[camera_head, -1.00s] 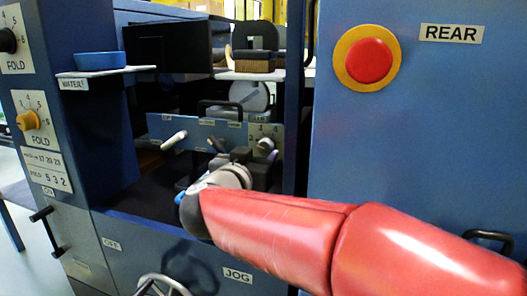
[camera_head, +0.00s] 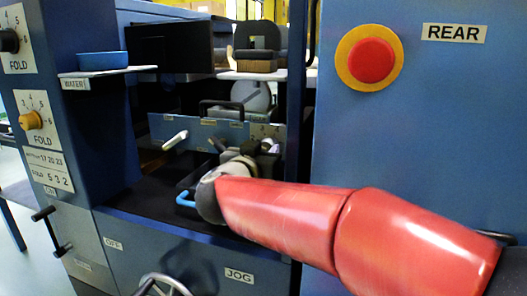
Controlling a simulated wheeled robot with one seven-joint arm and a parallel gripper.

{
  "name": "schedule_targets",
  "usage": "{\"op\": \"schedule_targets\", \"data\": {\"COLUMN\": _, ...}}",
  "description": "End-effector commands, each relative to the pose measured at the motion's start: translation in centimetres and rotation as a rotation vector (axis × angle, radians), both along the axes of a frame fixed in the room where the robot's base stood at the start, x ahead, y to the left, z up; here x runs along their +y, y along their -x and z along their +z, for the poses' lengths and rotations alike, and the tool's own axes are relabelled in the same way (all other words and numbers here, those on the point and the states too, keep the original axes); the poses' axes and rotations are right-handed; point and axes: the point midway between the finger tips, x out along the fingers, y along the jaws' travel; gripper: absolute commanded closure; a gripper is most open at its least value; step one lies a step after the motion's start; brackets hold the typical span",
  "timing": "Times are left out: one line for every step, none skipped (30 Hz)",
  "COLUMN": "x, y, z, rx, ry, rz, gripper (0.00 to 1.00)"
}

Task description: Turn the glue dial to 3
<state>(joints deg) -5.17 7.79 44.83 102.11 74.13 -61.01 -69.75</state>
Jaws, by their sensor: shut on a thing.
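The glue dial (camera_head: 268,144) is a small pale knob on a scale plate (camera_head: 262,130) with numerals, at the right end of a low blue panel in the machine's opening. Its lettering is too small to read surely, and its pointer setting cannot be told. My gripper (camera_head: 261,148) reaches up to this knob from below left and is shut on it. The fingertips are small and partly hidden by the wrist. My red arm comes in from the lower right.
A pale lever (camera_head: 175,140) and a dark lever (camera_head: 216,145) stand left on the same panel. A black handle (camera_head: 221,104) is above. A blue bowl (camera_head: 102,60) sits on a shelf at left. A red stop button (camera_head: 370,60) is on the right wall. Yellow fold knob (camera_head: 30,121) at left.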

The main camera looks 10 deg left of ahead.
Motion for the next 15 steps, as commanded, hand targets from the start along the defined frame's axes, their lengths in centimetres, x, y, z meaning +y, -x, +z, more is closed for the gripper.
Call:
{"op": "schedule_targets", "data": {"x": 0.00, "y": 0.01, "z": -0.01, "rx": 0.000, "ry": -0.002, "rz": 0.000, "gripper": 0.91}}
{"op": "schedule_targets", "data": {"x": 0.00, "y": 0.01, "z": -0.01, "rx": -0.001, "ry": -0.004, "rz": 0.000, "gripper": 0.91}}
{"op": "schedule_targets", "data": {"x": 0.00, "y": 0.02, "z": -0.01, "rx": -0.001, "ry": -0.009, "rz": 0.000, "gripper": 0.91}}
{"op": "schedule_targets", "data": {"x": 0.01, "y": 0.02, "z": -0.01, "rx": -0.002, "ry": -0.014, "rz": 0.000, "gripper": 0.91}}
{"op": "schedule_targets", "data": {"x": 0.02, "y": 0.02, "z": -0.01, "rx": -0.003, "ry": -0.021, "rz": 0.000, "gripper": 0.91}}
{"op": "schedule_targets", "data": {"x": 0.02, "y": 0.03, "z": -0.01, "rx": -0.005, "ry": -0.033, "rz": 0.000, "gripper": 0.91}}
{"op": "schedule_targets", "data": {"x": 0.03, "y": 0.03, "z": -0.01, "rx": -0.006, "ry": -0.043, "rz": 0.000, "gripper": 0.91}}
{"op": "schedule_targets", "data": {"x": 0.05, "y": 0.03, "z": -0.02, "rx": -0.007, "ry": -0.053, "rz": 0.001, "gripper": 0.91}}
{"op": "schedule_targets", "data": {"x": 0.05, "y": 0.03, "z": -0.02, "rx": -0.010, "ry": -0.073, "rz": 0.001, "gripper": 0.91}}
{"op": "schedule_targets", "data": {"x": 0.06, "y": 0.03, "z": -0.03, "rx": -0.011, "ry": -0.089, "rz": 0.001, "gripper": 0.91}}
{"op": "schedule_targets", "data": {"x": 0.06, "y": 0.03, "z": -0.03, "rx": -0.014, "ry": -0.106, "rz": 0.001, "gripper": 0.91}}
{"op": "schedule_targets", "data": {"x": 0.06, "y": 0.03, "z": -0.04, "rx": -0.018, "ry": -0.133, "rz": 0.001, "gripper": 0.91}}
{"op": "schedule_targets", "data": {"x": 0.08, "y": 0.04, "z": -0.05, "rx": -0.020, "ry": -0.154, "rz": 0.001, "gripper": 0.91}}
{"op": "schedule_targets", "data": {"x": 0.09, "y": 0.05, "z": -0.06, "rx": -0.024, "ry": -0.176, "rz": 0.001, "gripper": 0.91}}
{"op": "schedule_targets", "data": {"x": 0.09, "y": 0.05, "z": -0.07, "rx": -0.028, "ry": -0.208, "rz": 0.001, "gripper": 0.91}}
